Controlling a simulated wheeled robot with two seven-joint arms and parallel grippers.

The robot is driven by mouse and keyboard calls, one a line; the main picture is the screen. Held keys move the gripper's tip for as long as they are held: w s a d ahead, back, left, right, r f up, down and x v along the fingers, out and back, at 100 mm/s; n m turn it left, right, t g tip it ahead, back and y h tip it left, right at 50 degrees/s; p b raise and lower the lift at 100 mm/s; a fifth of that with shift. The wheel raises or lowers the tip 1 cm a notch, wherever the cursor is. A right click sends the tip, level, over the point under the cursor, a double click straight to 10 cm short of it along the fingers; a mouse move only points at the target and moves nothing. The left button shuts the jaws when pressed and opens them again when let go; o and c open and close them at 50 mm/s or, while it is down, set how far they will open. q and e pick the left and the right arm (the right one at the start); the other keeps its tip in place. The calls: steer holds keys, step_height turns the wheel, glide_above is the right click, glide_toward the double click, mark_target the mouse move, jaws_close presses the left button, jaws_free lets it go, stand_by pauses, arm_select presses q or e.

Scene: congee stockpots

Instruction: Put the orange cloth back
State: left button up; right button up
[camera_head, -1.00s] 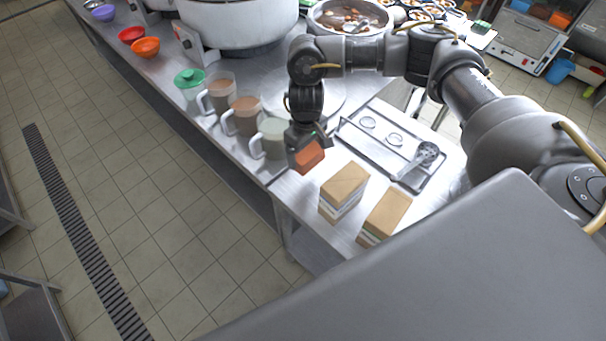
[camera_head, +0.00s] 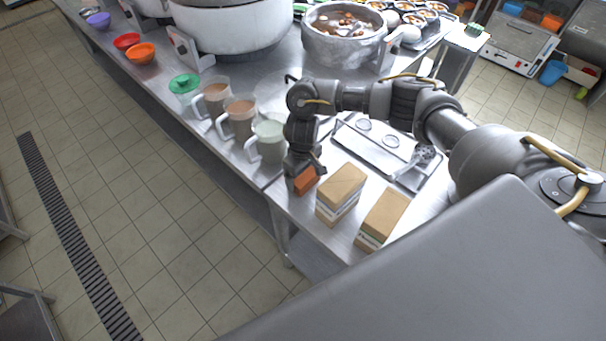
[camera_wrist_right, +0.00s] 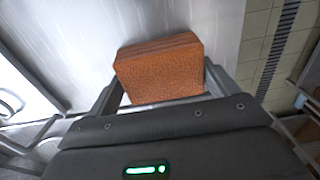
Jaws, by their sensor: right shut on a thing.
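The orange cloth (camera_head: 306,180) is a small folded block. It is at the counter's front edge, between the pitchers and the tan boxes. My right gripper (camera_head: 303,172) points down over it and is shut on it. In the right wrist view the cloth (camera_wrist_right: 160,70) sits between the two fingers of the gripper (camera_wrist_right: 165,92), with bare steel counter beyond it. I cannot tell whether the cloth touches the counter. My left gripper is not in view.
Two tan-topped boxes (camera_head: 341,188) (camera_head: 384,217) stand right of the cloth. A steel tray (camera_head: 385,150) with a ladle lies behind. Several pitchers (camera_head: 268,142) stand to the left. The counter's front edge (camera_head: 268,190) is close, with open floor beyond.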

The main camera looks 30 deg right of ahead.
mark_target(303, 174)
steer(key=shift+s, duration=0.1)
steer(key=o, duration=0.7)
step_height(303, 174, up, 12)
steer(key=p, duration=0.1)
stand_by(0.4)
